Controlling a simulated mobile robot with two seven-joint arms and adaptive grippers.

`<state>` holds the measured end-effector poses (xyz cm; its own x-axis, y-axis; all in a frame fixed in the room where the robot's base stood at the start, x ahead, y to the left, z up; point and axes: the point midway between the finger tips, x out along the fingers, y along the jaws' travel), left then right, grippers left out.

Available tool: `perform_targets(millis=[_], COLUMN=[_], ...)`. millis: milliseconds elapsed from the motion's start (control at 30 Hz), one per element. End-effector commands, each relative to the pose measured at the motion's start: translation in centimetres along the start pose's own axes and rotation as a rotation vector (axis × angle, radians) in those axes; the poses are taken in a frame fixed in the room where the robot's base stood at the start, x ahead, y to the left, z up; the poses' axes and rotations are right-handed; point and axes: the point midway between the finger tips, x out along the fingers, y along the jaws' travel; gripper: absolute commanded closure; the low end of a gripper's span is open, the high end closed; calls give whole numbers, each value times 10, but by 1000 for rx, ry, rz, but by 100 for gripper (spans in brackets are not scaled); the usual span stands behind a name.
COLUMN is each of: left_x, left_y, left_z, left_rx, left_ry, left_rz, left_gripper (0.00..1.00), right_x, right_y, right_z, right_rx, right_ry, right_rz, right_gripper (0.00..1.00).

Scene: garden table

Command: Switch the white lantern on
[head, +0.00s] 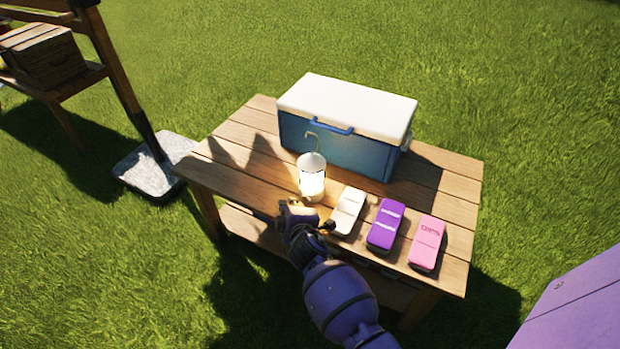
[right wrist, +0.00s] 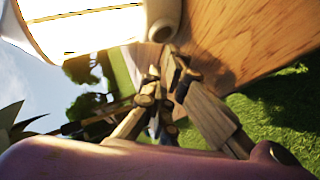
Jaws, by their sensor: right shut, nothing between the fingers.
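The white lantern (head: 312,178) stands upright on the wooden table, with a thin hook handle on top. Its body glows warm yellow and light falls on the boards around it. In the right wrist view the lantern (right wrist: 85,30) fills the upper left, bright, with a round pale knob (right wrist: 163,28) at its base. My right gripper (head: 294,206) is shut and empty, just in front of the lantern's base. In the right wrist view its fingertips (right wrist: 170,62) are close below the knob; I cannot tell whether they touch it. My left gripper is out of view.
A blue cooler with a white lid (head: 345,105) stands behind the lantern. A white case (head: 347,211), a purple case (head: 385,225) and a pink case (head: 427,243) lie to the right on the table (head: 225,180). Grass surrounds it.

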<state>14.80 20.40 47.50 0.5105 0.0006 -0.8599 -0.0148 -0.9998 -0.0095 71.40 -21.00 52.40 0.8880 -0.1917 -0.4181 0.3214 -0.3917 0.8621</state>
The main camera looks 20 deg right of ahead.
Motion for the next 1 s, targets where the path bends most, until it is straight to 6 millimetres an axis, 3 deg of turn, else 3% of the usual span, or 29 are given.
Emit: perform_targets(millis=[600, 1000], left_x=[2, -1], left_y=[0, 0], left_z=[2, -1], left_rx=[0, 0], left_ry=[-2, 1], left_rz=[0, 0], left_gripper=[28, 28], right_x=[-39, -45], right_y=[-29, -30], right_z=[-28, -25], right_rx=[2, 10], right_ry=[0, -3], right_rz=[-2, -7], right_gripper=[100, 100])
